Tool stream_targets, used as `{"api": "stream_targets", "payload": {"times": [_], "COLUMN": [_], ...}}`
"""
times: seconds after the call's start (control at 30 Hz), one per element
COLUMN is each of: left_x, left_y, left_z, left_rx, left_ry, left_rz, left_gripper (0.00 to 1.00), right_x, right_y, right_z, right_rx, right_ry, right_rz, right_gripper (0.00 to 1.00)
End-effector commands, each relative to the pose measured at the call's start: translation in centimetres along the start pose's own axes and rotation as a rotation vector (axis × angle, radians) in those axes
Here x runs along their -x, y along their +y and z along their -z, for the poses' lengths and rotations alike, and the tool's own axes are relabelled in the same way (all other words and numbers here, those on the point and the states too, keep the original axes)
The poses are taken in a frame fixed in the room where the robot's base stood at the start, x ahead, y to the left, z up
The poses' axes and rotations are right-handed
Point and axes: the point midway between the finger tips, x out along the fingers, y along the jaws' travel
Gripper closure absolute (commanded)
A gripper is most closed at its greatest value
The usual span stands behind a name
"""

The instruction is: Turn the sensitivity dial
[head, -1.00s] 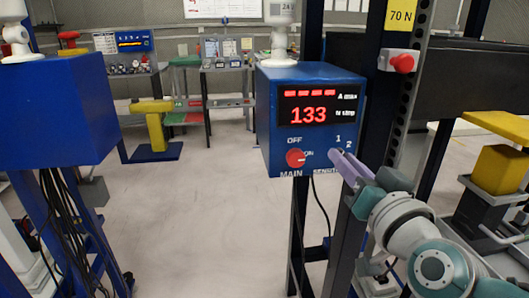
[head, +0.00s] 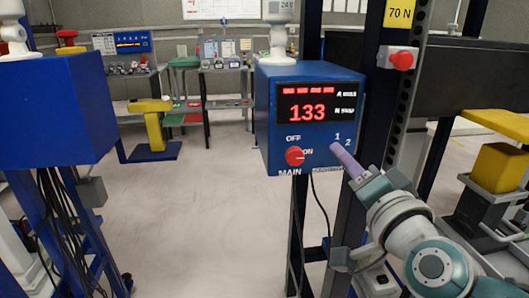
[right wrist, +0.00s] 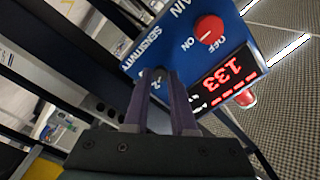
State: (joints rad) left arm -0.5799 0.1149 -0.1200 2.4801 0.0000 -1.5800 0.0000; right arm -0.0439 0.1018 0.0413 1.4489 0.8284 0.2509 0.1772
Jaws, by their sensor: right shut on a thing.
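The blue control box (head: 318,137) shows a red 133 on its display (head: 308,107). A red MAIN knob (head: 295,156) sits at its lower left, by OFF and ON. The sensitivity dial is at the lower right of the face, by the marks 1 and 2, and is almost wholly hidden by my fingers. My right gripper (head: 336,148) reaches in from the lower right with its purple fingertips at the dial. In the right wrist view, the fingers (right wrist: 161,82) close around the dial's place below the SENSITIVITY label (right wrist: 145,48). My left gripper is not in view.
A dark upright post stands right of the box, with a red button (head: 402,60) and a yellow 70 N sign (head: 401,14). Another blue box (head: 55,115) stands at left. A yellow block (head: 497,168) is at right. Floor between the stands is clear.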

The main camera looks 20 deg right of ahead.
Motion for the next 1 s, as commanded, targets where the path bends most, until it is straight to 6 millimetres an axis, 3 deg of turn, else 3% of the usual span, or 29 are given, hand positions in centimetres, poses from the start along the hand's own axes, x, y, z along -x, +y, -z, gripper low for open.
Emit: {"api": "stream_targets", "payload": {"times": [0.33,0.37,0.6,0.87,1.0], "left_x": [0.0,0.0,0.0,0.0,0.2], "left_y": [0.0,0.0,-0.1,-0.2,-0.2], "left_z": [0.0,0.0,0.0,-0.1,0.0], "left_rx": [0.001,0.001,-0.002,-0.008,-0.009], "left_ry": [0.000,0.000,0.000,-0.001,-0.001], "left_rz": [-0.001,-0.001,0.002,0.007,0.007], "left_gripper": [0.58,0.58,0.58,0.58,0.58], "right_x": [0.0,0.0,0.0,0.1,1.2], "right_y": [0.0,0.0,0.0,0.0,0.0], "right_z": [0.0,0.0,0.0,0.0,0.0], "right_rx": [-0.002,-0.002,-0.001,-0.001,0.000], "right_ry": [0.001,0.001,0.001,0.000,-0.001], "right_rz": [0.001,0.001,0.000,0.000,-0.001], "right_gripper": [1.00,0.74,0.47,0.46,0.46]}}
